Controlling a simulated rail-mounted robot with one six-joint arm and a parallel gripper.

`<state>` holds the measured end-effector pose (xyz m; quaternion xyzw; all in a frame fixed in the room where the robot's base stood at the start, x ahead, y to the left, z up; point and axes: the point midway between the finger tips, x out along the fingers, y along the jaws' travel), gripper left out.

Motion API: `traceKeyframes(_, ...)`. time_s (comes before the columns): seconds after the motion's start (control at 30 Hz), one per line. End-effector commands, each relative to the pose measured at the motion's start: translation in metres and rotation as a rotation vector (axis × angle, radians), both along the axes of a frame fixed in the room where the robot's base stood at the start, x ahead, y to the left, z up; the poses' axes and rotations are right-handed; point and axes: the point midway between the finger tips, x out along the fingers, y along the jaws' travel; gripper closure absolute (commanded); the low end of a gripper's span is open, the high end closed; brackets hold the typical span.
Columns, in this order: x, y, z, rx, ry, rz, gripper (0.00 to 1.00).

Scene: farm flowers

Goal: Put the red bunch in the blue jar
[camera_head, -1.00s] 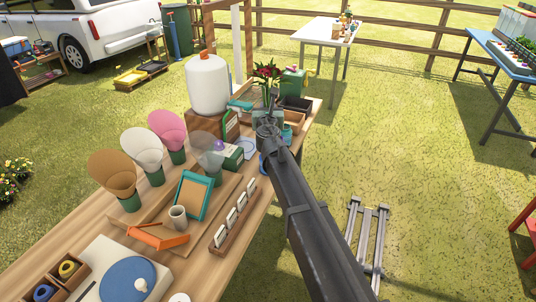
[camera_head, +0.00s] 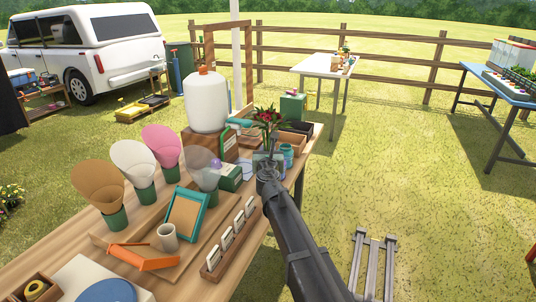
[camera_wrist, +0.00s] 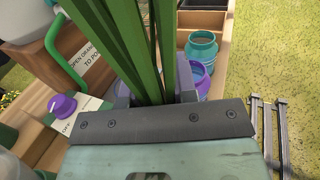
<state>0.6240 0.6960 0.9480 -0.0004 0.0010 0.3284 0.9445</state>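The red bunch (camera_head: 268,118) is upright in my gripper (camera_head: 267,160), with red blooms above and green stems below. In the wrist view its stems (camera_wrist: 145,50) run between the fingers of my gripper (camera_wrist: 155,92), which look closed around them. A teal-blue jar (camera_wrist: 201,47) stands on the table just beyond the fingers, to the right. It also shows in the head view (camera_head: 287,151), right of my gripper. A purple jar (camera_wrist: 200,80) stands nearer, partly hidden by the right finger. The bunch is above the table and apart from the teal-blue jar.
A white tank (camera_head: 206,103) on a wooden stand is left of my gripper. Paper cones (camera_head: 162,147), a teal frame (camera_head: 187,215) and a card rack (camera_head: 230,240) cover the near table. A wooden box (camera_head: 291,138) is behind the jar. Grass lies right of the table.

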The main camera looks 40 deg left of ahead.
Motion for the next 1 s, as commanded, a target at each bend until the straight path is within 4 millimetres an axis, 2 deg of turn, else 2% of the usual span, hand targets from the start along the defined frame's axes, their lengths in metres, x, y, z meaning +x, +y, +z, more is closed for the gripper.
traceKeyframes(0.03,0.000,0.000,0.000,0.000,0.000,0.000,0.66)
traceKeyframes(0.13,0.000,0.000,0.000,0.000,0.000,0.000,0.51)
traceKeyframes(0.5,-0.002,-0.001,0.006,0.000,0.000,0.000,0.50)
traceKeyframes(0.67,-0.025,-0.021,0.004,0.000,0.000,0.001,0.50)
traceKeyframes(0.9,-0.076,-0.062,0.004,0.000,0.000,0.001,0.50)
traceKeyframes(1.0,-0.090,-0.072,0.004,0.000,0.000,0.001,0.50)
